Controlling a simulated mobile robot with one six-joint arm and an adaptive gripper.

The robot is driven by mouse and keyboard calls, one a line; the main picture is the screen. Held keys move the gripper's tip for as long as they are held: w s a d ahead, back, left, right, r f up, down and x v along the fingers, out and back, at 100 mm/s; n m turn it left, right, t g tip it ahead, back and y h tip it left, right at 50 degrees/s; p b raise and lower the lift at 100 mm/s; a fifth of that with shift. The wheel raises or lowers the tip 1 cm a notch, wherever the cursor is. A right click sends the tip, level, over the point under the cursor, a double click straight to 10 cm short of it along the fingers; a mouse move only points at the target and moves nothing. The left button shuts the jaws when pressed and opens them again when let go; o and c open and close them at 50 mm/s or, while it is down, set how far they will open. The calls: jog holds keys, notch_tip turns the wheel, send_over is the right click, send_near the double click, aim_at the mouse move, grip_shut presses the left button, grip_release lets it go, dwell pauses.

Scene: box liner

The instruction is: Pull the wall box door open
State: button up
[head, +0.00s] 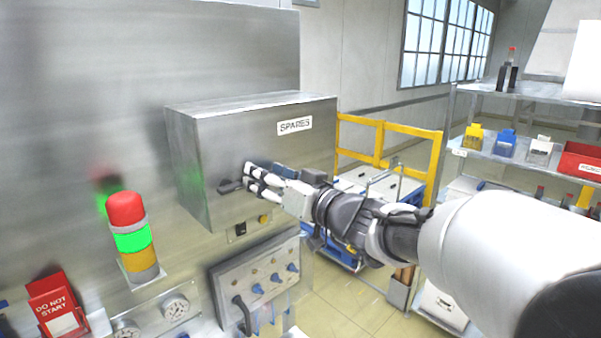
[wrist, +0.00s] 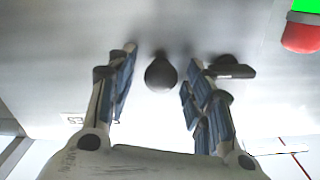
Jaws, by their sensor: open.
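The wall box (head: 205,150) is a grey steel cabinet on the wall. Its front door (head: 255,140) carries a SPARES label and looks shut, with no gap visible. A dark handle (head: 230,186) sticks out low on the left part of the door. My gripper (head: 256,178) is open at the door front, its fingertips close to the handle from the right. In the wrist view, a dark round knob-like end (wrist: 161,74) lies between the two spread fingers. A dark bar shows beside the right finger. Whether any finger touches the handle cannot be told.
A stack light (head: 132,238) with a red top stands left of the box. A panel (head: 262,280) with blue switches sits below it. A yellow rail (head: 385,145) and a loaded shelf (head: 520,95) stand to the right. Some floor is free between.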

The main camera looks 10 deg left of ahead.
jog(key=shift+a, duration=0.1)
jog(key=shift+c, duration=0.2)
grip_shut()
dwell(0.5)
